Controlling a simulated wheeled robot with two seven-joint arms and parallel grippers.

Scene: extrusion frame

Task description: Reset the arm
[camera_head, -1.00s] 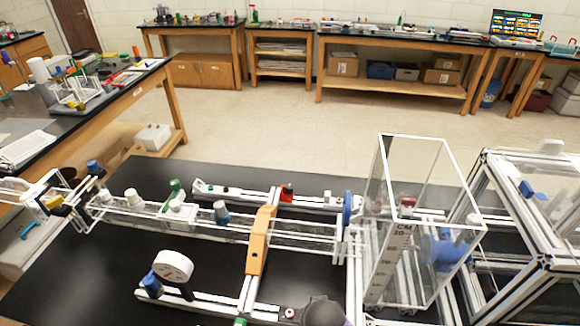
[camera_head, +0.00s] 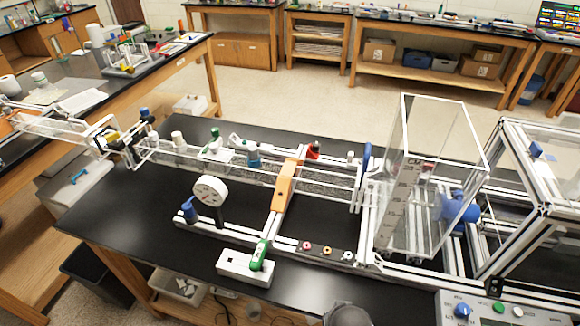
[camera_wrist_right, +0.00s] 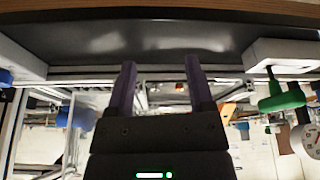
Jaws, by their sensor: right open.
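In the right wrist view my right gripper (camera_wrist_right: 160,66) is open, its two dark purple fingers apart with nothing between them. That view looks upside down, with the black bench top above the fingertips and the frame's rails beyond them. In the head view only a grey rounded piece, likely part of my right arm, shows at the bottom edge. My left gripper is not in view.
The extrusion frame's orange crossbar (camera_head: 285,185) and clear tank (camera_head: 430,180) stand on the black bench (camera_head: 130,215). A white box (camera_head: 243,268) with a green lever (camera_head: 260,255) sits at its front edge; the lever also shows in the wrist view (camera_wrist_right: 283,96). A grey control panel (camera_head: 475,310) is at lower right.

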